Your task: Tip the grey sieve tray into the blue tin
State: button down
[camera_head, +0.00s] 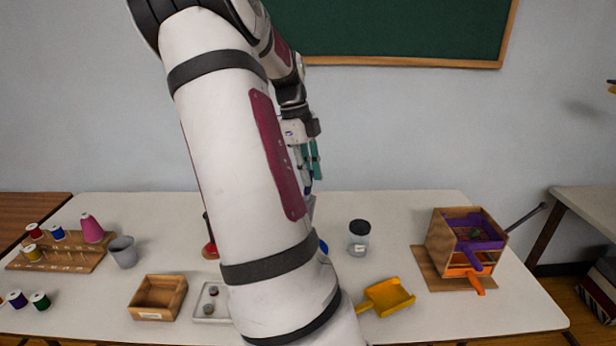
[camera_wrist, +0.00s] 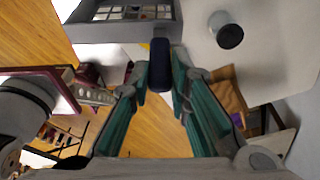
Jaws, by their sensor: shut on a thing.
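My gripper (camera_head: 312,172) is high over the table's middle, partly behind my arm. In the wrist view its teal fingers (camera_wrist: 160,78) are shut on the dark blue handle (camera_wrist: 159,60) of the grey sieve tray (camera_wrist: 98,31). The tray has a grey rim and a gridded area, cut off by the top edge; I cannot tell what lies in it. In the head view a grey-blue sliver below the fingers (camera_head: 310,204) may be part of it. A small blue edge (camera_head: 323,246) beside my arm may be the blue tin, mostly hidden.
A lidded jar (camera_head: 359,238) and yellow scoop (camera_head: 388,297) stand right of my arm. A wooden box (camera_head: 440,240) with purple and orange trays is farther right. Left are a spool rack (camera_head: 60,255), grey cup (camera_head: 123,251), wooden tray (camera_head: 157,298) and white dish (camera_head: 203,313).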

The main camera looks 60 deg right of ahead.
jog(key=t+b, duration=0.1)
jog(key=t, duration=0.2)
jog(key=shift+r+t+b, duration=0.35)
jog(key=shift+t+b, duration=0.05)
jog(key=t+b, duration=0.2)
jog(key=r+t+b, duration=0.1)
jog(key=t+b, duration=0.1)
jog(key=t, duration=0.1)
jog(key=t+b, duration=0.2)
jog(key=t, duration=0.1)
jog(key=r+t+b, duration=0.1)
jog(key=t+b, duration=0.2)
jog(key=shift+r, duration=0.15)
jog(key=shift+r+t+b, duration=0.4)
jog(key=shift+r+t, duration=0.15)
jog(key=shift+t, duration=0.25)
jog(key=shift+w, duration=0.1)
